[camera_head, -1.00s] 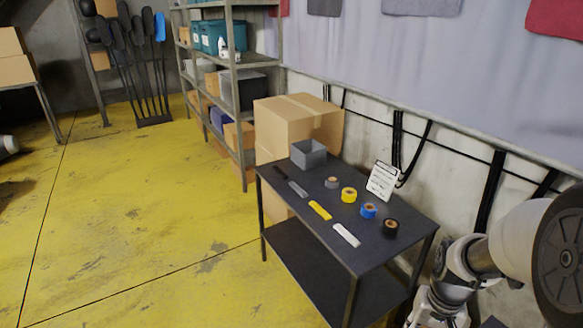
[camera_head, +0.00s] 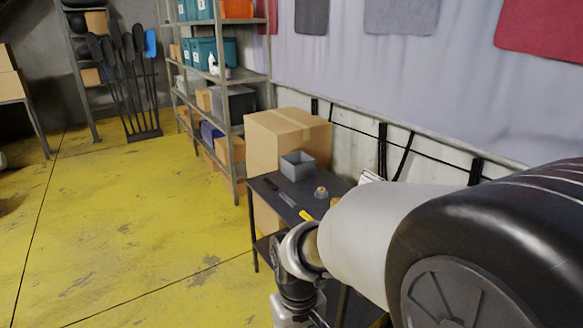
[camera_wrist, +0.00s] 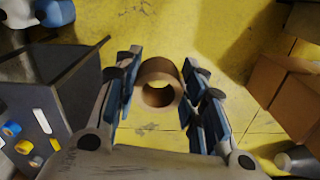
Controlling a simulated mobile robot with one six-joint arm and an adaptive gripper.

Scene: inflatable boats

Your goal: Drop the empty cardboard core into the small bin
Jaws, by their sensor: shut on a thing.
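My gripper (camera_wrist: 160,95) shows in the wrist view with blue-padded fingers on both sides of a brown cardboard core (camera_wrist: 147,72). It is shut on this ring, whose hole faces the camera. Yellow floor shows beyond the core. The small grey bin (camera_head: 290,170) stands open-topped on the dark table (camera_head: 262,184) in the head view, near the large carton. I cannot tell it apart for sure in the wrist view. My gripper is not clearly visible in the head view, where my arm covers the lower right.
A tape roll (camera_head: 321,193) stands on the table near the bin. My arm hides most of the table's right part. A large cardboard box (camera_head: 275,140) is behind the bin. Metal shelves (camera_head: 231,100) stand behind to the left. The yellow floor at left is clear.

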